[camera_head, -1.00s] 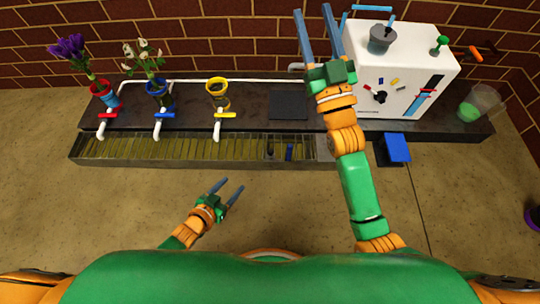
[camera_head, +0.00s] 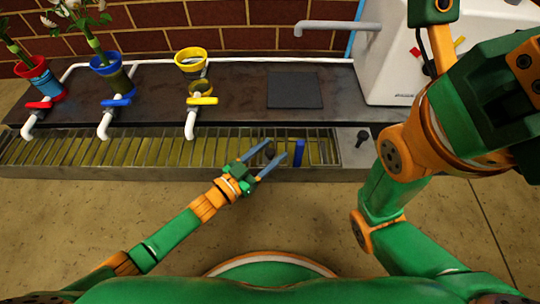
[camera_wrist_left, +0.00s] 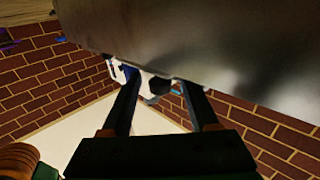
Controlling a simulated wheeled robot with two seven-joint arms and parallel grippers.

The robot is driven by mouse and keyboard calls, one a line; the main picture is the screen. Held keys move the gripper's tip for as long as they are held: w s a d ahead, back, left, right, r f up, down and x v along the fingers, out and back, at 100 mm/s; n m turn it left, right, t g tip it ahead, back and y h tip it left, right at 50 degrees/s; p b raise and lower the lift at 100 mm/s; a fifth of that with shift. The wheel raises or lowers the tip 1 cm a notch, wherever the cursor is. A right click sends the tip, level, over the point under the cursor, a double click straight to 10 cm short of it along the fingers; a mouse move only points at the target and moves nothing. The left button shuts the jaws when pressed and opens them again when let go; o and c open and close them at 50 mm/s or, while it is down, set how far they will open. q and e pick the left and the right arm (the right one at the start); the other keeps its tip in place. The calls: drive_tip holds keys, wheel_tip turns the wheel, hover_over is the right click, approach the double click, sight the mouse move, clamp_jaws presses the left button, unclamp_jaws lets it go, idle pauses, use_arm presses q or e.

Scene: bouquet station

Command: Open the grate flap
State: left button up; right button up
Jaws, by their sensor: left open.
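The slatted grate (camera_head: 90,152) runs along the front of the dark bench. Near its right end, a blue upright handle (camera_head: 299,152) and a dark round knob (camera_head: 270,153) show. The flap's outline cannot be told apart from the grate, and I cannot tell whether it is raised. My left gripper (camera_head: 277,149) is open, its fingers pointing up and right over the grate's right end. The knob appears between the fingers and the blue handle just past the tips; contact cannot be told. In the left wrist view the open fingers (camera_wrist_left: 163,95) sit under a grey metal surface.
Red, blue and yellow taps (camera_head: 201,101) stand along the bench's front edge, with flower pots behind. A dark square pad (camera_head: 294,90) lies on the bench. A white machine (camera_head: 386,55) stands at right, partly hidden by my right arm. The floor in front is open.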

use_arm(q)
clamp_jaws()
idle(1.4)
